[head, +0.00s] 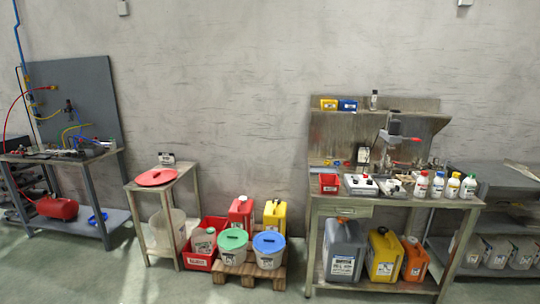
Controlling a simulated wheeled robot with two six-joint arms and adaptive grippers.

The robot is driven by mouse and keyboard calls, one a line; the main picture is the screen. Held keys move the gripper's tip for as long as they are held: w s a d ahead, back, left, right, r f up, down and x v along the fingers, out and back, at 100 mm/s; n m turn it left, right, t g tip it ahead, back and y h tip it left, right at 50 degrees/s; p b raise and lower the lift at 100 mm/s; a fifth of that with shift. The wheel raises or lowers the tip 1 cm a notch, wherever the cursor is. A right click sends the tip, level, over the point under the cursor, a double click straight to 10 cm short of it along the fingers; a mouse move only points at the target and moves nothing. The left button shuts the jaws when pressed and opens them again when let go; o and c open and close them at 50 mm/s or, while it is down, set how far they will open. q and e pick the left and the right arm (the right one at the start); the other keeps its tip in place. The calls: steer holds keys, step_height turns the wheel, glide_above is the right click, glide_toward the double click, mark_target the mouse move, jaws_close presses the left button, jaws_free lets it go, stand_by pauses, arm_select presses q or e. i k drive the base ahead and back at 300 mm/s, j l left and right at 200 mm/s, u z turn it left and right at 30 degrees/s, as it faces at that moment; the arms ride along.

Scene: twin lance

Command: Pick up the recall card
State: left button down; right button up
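I cannot make out a recall card for certain. A small dark sign with a pale label (166,158) stands at the back of the small side table (188,172), behind a red round lid (156,177). A dark upright item with a white face (363,154) stands at the back of the workbench (330,203). The writing on both is too small to read. Neither of my grippers shows in the head view.
Several white bottles with coloured caps (437,184) line the workbench's right side, beside white instruments (360,184). Jerrycans (344,249) fill its lower shelf. A pallet (250,270) with tubs and cans stands between the tables. The floor in front is clear.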

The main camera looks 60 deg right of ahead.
mark_target(164, 158)
steer(key=z, duration=1.05)
steer(key=i+l+z, duration=0.15)
steer(key=i, duration=0.25)
steer(key=i+l+u, duration=0.15)
steer(key=i, duration=0.25)
steer(key=i+l+u, duration=0.2)
steer(key=i, duration=0.25)
steer(key=i+l+u, duration=0.15)
steer(key=i, duration=0.25)
steer(key=i+j+u, duration=0.2)
steer(key=i+u, duration=1.1)
steer(key=i+z, duration=0.25)
steer(key=i, duration=0.25)
steer(key=i+j+z, duration=0.2)
steer(key=i, duration=0.35)
steer(key=i+j+z, duration=0.25)
steer(key=i, duration=0.25)
